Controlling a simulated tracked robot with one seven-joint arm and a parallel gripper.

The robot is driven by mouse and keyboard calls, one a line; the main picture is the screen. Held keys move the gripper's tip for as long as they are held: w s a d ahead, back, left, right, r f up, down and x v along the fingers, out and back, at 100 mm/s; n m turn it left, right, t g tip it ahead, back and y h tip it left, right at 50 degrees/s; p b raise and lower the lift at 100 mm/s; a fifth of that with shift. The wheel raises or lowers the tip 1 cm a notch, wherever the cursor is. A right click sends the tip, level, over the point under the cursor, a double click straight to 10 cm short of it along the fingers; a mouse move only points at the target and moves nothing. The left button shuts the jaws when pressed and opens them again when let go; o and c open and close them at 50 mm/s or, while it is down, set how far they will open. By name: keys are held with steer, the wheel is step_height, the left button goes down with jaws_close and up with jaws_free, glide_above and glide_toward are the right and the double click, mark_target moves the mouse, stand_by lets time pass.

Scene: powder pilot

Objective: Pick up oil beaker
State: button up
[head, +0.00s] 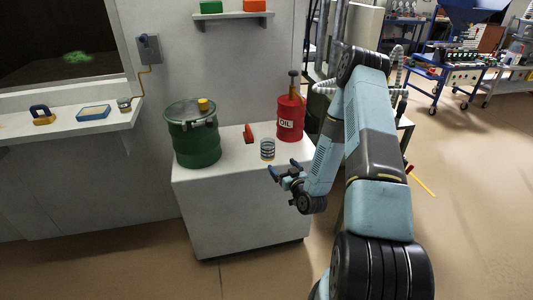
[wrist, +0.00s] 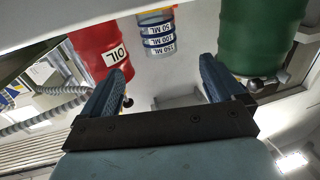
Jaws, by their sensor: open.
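The oil beaker (head: 267,149) is a small clear cup with dark bands and a yellowish bottom layer. It stands upright on the white cabinet (head: 240,212), near its front edge. In the wrist view, which looks upside down, the beaker (wrist: 157,38) shows volume marks and lies ahead of the gap between my fingers. My gripper (head: 282,173) is open and empty, just in front of the cabinet edge and slightly below and right of the beaker in the head view. Both fingers also show in the wrist view (wrist: 164,78), apart from the beaker.
A red oil can (head: 290,119) stands behind and right of the beaker, and a green drum (head: 194,140) stands to the left. A small red object (head: 248,134) lies between them. A wall shelf (head: 232,16) hangs above. The cabinet top just left of the beaker is clear.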

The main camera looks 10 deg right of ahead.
mark_target(271, 151)
steer(key=w, duration=0.2)
steer(key=w+a, duration=0.1)
steer(key=w, duration=0.5)
steer(key=shift+w+a, duration=0.1)
steer(key=shift+a, duration=0.25)
steer(key=shift+w+a+f, duration=0.15)
steer(key=shift+w+a, duration=0.05)
steer(key=shift+w, duration=1.1)
steer(key=shift+w+a+f, duration=0.1)
steer(key=shift+w+a, duration=0.05)
steer(key=shift+w, duration=1.15)
steer(key=c, duration=1.1)
steer(key=shift+r, duration=0.15)
